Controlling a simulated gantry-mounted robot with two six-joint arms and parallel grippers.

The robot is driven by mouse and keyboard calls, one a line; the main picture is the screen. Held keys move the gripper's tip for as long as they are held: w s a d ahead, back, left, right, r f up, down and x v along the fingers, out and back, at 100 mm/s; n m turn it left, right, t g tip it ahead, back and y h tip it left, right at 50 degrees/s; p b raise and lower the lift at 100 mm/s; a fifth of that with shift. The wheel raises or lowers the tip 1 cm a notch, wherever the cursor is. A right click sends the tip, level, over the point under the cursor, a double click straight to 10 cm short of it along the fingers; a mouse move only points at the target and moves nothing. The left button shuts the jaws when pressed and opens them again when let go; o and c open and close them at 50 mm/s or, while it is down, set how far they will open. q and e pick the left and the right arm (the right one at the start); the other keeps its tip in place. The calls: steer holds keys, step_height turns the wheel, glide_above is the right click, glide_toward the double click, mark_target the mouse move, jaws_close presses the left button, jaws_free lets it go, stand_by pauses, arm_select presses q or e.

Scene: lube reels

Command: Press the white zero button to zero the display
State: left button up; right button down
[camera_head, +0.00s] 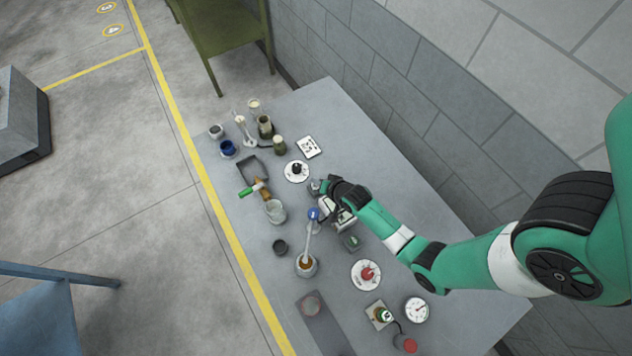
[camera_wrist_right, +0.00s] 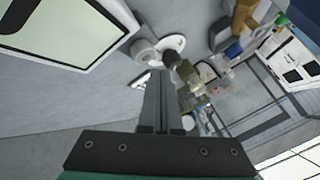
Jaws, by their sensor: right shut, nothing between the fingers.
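My right gripper (camera_head: 322,203) is low over the middle of the table, among the small items. In the right wrist view its grey fingers (camera_wrist_right: 160,85) are together with nothing between them. A pale display-like panel with a dark frame (camera_wrist_right: 62,28) fills the upper left of the wrist view, left of the fingers. A silver-white device (camera_head: 343,218) is partly hidden under my right wrist in the head view. I cannot make out the white zero button for certain, or whether the fingertips touch anything. My left gripper is not in view.
A white disc with a black knob (camera_head: 297,171) and a printed card (camera_head: 309,147) lie beyond the gripper. A red-knobbed disc (camera_head: 366,274) and a dial (camera_head: 417,309) are nearer. The table's right side (camera_head: 440,235) is clear.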

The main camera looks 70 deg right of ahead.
steer(key=shift+r+p, duration=1.9)
steer(key=shift+r, duration=0.35)
